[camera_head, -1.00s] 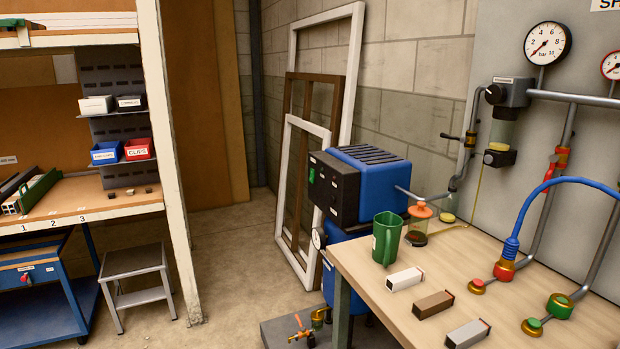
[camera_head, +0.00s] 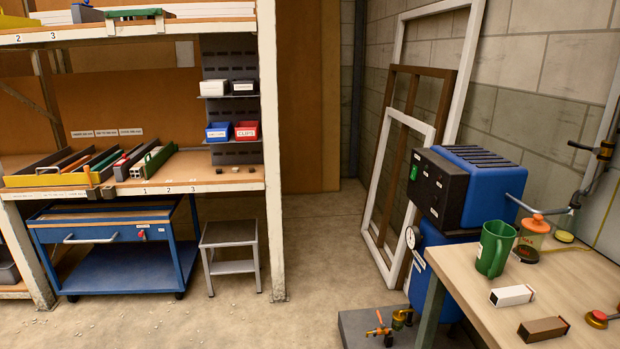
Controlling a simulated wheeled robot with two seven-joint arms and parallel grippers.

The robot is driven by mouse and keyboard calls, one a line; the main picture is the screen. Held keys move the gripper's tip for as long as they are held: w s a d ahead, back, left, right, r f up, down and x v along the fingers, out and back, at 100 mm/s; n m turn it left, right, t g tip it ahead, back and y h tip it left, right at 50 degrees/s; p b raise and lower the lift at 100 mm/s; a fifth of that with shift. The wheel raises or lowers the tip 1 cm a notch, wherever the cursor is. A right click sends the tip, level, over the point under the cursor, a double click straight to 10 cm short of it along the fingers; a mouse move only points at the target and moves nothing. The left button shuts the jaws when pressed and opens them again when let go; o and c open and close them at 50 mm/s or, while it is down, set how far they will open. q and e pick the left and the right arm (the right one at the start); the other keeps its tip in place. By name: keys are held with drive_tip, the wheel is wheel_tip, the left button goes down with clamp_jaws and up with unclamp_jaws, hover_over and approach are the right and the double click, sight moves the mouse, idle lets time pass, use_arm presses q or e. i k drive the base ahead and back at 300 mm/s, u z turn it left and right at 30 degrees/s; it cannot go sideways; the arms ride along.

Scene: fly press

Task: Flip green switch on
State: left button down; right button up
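A small green switch (camera_head: 414,172) sits on the black control panel (camera_head: 429,189) at the front of the blue compressor (camera_head: 482,180). The compressor stands on the floor behind the wooden-topped table, right of centre. I cannot tell the switch's position at this size. Neither of my grippers is in the picture.
The table (camera_head: 475,268) at the lower right holds a green mug (camera_head: 494,248), an orange-lidded jar (camera_head: 531,238) and small blocks. Window frames (camera_head: 390,190) lean on the wall. Shelving (camera_head: 269,150), a blue cart (camera_head: 120,270) and a stool (camera_head: 229,240) stand left. Open floor (camera_head: 320,240) lies between.

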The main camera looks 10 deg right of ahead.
sight(415, 169)
drive_tip(key=u, duration=0.15)
drive_tip(key=i, duration=3.3)
drive_tip(key=z, duration=3.4)
